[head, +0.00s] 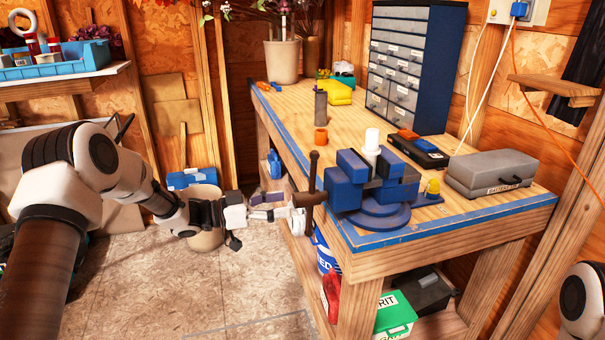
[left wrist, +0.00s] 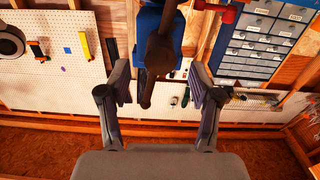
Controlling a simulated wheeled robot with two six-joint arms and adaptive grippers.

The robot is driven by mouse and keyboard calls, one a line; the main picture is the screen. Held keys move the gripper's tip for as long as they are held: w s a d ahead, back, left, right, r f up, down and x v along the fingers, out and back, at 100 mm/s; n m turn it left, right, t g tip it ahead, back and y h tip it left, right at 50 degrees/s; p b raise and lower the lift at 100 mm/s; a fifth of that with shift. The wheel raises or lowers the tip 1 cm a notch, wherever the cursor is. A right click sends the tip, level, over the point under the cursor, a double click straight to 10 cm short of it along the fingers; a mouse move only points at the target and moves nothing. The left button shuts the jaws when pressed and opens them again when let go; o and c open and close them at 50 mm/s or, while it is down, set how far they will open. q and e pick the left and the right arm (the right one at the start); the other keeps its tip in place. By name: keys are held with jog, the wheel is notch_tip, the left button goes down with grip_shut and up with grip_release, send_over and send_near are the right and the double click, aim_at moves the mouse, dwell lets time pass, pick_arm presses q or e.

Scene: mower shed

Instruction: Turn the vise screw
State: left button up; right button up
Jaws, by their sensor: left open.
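The blue vise (head: 345,190) is mounted on the near left corner of the workbench (head: 460,215). A white cylinder (head: 371,143) stands at its jaws. The vise screw's dark brown handle bar (head: 312,178) stands close to upright at the vise's left end. My left gripper (head: 295,214) is at the screw end, just left of the handle. In the left wrist view, its two fingers (left wrist: 160,80) are open, with the dark handle bar (left wrist: 149,85) between them and a gap on both sides. The blue vise (left wrist: 153,22) is beyond. My right gripper is out of view.
A grey case (head: 490,173), a dark box with an orange item (head: 418,148) and a drawer cabinet (head: 412,65) stand on the bench. A bucket (head: 205,215) is on the floor behind my left arm. Open floor lies left of the bench.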

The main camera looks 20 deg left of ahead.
aim_at(309, 200)
pick_arm(q)
jog(key=x, duration=0.7)
jog(key=shift+w+d+p, duration=0.15)
jog(key=shift+d+p, duration=0.15)
jog(key=shift+p, duration=0.1)
jog(key=shift+a, duration=0.15)
jog(key=shift+c, duration=0.6)
jog(key=c, duration=1)
